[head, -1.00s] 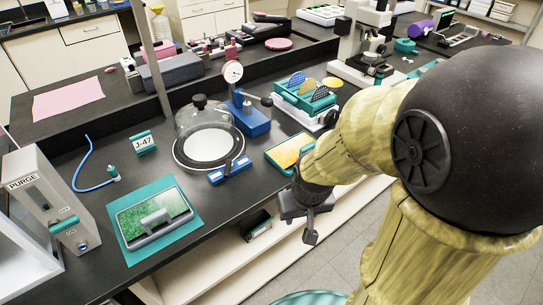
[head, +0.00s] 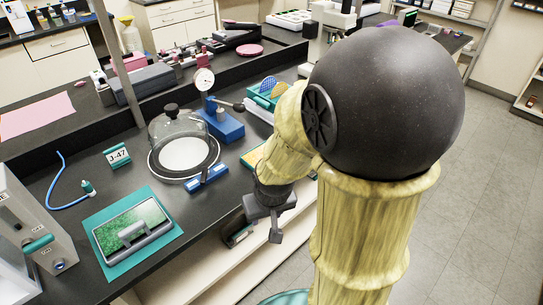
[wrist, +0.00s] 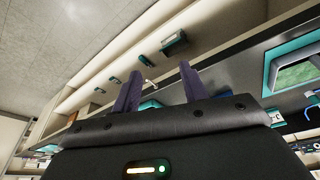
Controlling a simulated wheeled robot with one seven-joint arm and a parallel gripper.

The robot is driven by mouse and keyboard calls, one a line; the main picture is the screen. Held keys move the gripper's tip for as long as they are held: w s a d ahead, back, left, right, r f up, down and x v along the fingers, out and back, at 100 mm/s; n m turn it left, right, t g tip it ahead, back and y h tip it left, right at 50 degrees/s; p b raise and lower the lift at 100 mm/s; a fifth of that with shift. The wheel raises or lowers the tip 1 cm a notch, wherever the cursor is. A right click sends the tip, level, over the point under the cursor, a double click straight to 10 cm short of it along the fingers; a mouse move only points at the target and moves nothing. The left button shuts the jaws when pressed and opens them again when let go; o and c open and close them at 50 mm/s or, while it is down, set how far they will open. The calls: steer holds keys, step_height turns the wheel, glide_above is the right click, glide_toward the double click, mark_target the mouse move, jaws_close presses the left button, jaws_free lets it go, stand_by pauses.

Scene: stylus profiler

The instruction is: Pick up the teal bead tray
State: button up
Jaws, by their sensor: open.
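The teal bead tray (head: 252,158) holds yellow-orange beads and lies on the black bench near its front edge. In the head view my arm hides most of it, leaving only its left part. My gripper (head: 274,232) hangs just in front of the bench edge, apart from the tray and on its nearer side. In the wrist view the two dark fingers of my gripper (wrist: 158,78) stand apart with nothing held. A teal patch shows beyond them, but I cannot tell whether it is the tray.
A glass bell jar (head: 180,138), a blue dial-gauge stand (head: 222,125) and a teal rack (head: 262,100) stand behind the tray. A handled green panel lies on a teal mat (head: 118,273) at left. Open shelves run under the bench.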

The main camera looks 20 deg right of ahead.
steer(key=w+d+f+m+t+y+p, duration=0.2)
steer(key=w+d+f+m+t, duration=0.35)
steer(key=w+d+f, duration=0.3)
steer(key=d+r+m+t+h+p, duration=0.2)
steer(key=d+r+m+t, duration=0.2)
steer(key=d+m+t, duration=0.3)
steer(key=m+t, duration=0.2)
steer(key=m, duration=0.3)
steer(key=shift+w+r, duration=0.25)
steer(key=shift+w, duration=0.05)
steer(key=shift+w+d, duration=0.1)
steer(key=w+p, duration=0.2)
steer(key=w, duration=0.3)
steer(key=w+p, duration=0.2)
steer(key=w, duration=0.4)
steer(key=shift+w+d+r, duration=0.1)
steer(key=shift+w+d, duration=0.1)
steer(key=shift+w, duration=0.3)
